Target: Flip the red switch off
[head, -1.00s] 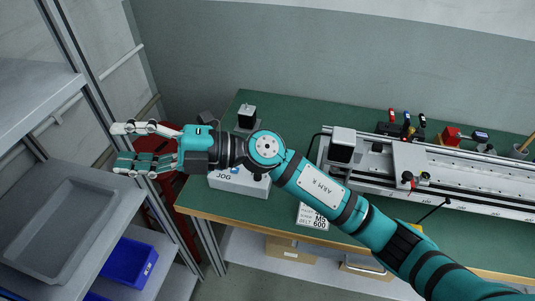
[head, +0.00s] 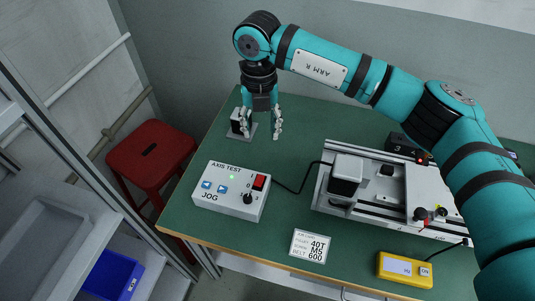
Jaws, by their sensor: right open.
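The red switch (head: 259,182) sits near the top right corner of a white control box (head: 228,204) marked AXIS TEST and JOG. The box also has two blue arrow buttons, a lit green lamp and a small black lever. It stands at the table's front left. My right gripper (head: 261,137) points down with its fingers apart and empty. It is behind the control box, over the back left of the table, apart from the switch. My left gripper is out of view.
A small black block on a plate (head: 238,119) stands beside my right gripper, partly hidden. The gantry rail (head: 385,211) lies to the right, partly behind my right arm. A label card (head: 311,245) and yellow meter (head: 405,269) lie in front. A red stool (head: 150,153) stands left.

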